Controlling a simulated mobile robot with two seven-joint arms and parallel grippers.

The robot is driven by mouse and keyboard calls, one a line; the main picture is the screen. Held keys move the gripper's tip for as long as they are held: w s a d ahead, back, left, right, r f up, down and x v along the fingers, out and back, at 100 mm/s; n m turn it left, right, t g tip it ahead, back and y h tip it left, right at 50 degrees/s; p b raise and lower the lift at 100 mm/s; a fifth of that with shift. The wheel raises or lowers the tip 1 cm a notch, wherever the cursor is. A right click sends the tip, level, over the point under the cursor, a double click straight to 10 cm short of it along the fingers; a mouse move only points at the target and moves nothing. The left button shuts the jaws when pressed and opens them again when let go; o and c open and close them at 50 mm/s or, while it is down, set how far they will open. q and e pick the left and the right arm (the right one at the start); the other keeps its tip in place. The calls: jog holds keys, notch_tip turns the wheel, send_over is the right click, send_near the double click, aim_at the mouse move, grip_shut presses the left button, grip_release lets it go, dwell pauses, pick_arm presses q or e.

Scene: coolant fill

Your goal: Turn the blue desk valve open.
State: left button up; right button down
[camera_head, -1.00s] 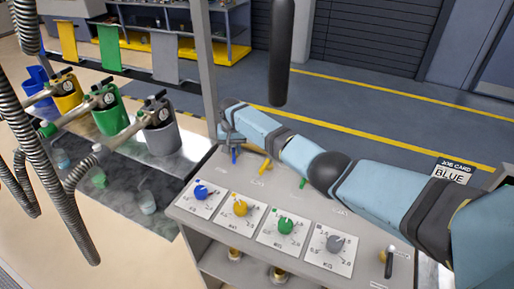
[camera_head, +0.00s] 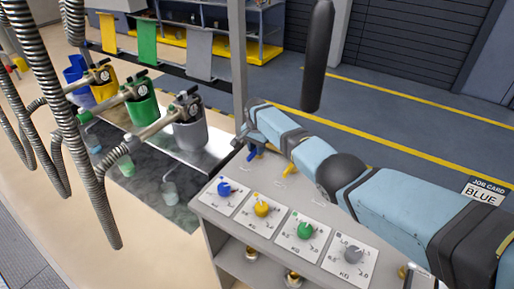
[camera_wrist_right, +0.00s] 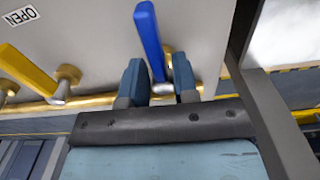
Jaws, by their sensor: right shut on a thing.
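The blue desk valve's lever (camera_wrist_right: 149,38) stands between the two fingers of my right gripper (camera_wrist_right: 158,82) in the right wrist view. The gripper is shut on the lever near its pivot end, and the far end sticks out past the fingers. The blue lever points nearly straight up in that picture, at a different angle from the yellow lever (camera_wrist_right: 28,70). In the head view my right gripper (camera_head: 246,134) is at the desk's back left corner, with the blue lever (camera_head: 253,154) partly visible below it. My left gripper is not in view.
An OPEN label (camera_wrist_right: 20,15) is on the desk top. Several coloured dials, including a blue one (camera_head: 224,188), line the desk (camera_head: 207,207) front. Left stand buckets, including a grey one (camera_head: 190,131), and hanging hoses (camera_head: 98,190). A job card (camera_head: 484,192) reads BLUE.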

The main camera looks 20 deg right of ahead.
jog(key=shift+w+d+r, duration=0.1)
jog(key=c, duration=1.1)
grip_release()
jog(key=shift+c, duration=0.2)
notch_tip(320, 180, up, 14)
jog(key=shift+f, duration=0.25)
